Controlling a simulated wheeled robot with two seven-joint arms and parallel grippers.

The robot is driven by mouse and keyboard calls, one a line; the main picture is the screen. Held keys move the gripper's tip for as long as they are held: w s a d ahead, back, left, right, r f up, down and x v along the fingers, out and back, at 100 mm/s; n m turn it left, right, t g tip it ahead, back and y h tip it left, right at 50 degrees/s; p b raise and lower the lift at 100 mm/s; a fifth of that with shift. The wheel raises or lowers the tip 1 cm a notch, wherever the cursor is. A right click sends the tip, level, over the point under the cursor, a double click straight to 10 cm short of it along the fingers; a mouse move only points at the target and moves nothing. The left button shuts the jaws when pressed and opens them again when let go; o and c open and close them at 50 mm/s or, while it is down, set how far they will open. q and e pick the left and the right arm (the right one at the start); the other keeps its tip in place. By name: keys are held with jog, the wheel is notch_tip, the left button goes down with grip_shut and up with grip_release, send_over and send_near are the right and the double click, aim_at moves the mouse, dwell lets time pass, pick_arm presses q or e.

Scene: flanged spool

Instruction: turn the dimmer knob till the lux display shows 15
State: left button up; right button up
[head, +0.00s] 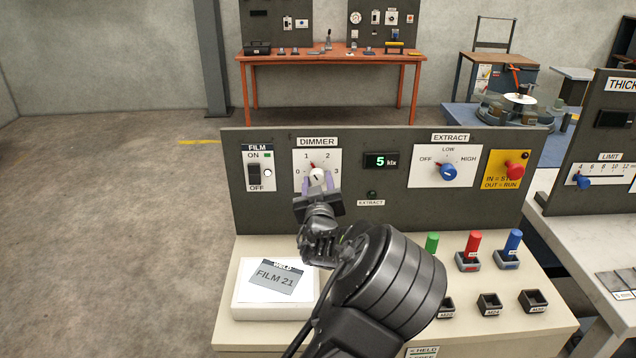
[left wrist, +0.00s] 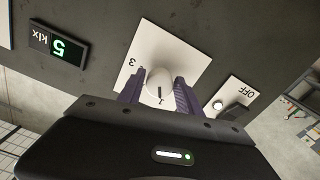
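The dimmer knob (head: 317,176) is white and sits on a white plate with a scale on the grey panel. Its red pointer stands near the 1. The lux display (head: 381,161) reads 5 klx in green and also shows in the left wrist view (left wrist: 58,43). My left gripper (head: 319,184) is at the knob with one purple finger on each side. My right gripper is in neither view.
The film switch (head: 254,173) is left of the knob. The extract knob (head: 448,172) and a red button (head: 514,169) are to the right. A film box (head: 272,289) and colored handles (head: 472,246) stand on the desk below, either side of my arm.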

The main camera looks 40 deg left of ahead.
pick_arm(q)
grip_shut()
jog(key=shift+m, duration=0.4)
jog(key=m, duration=1.1)
jog(key=shift+s+a, duration=0.1)
dwell(0.3)
dwell(0.5)
jog(key=shift+o, duration=2)
grip_release()
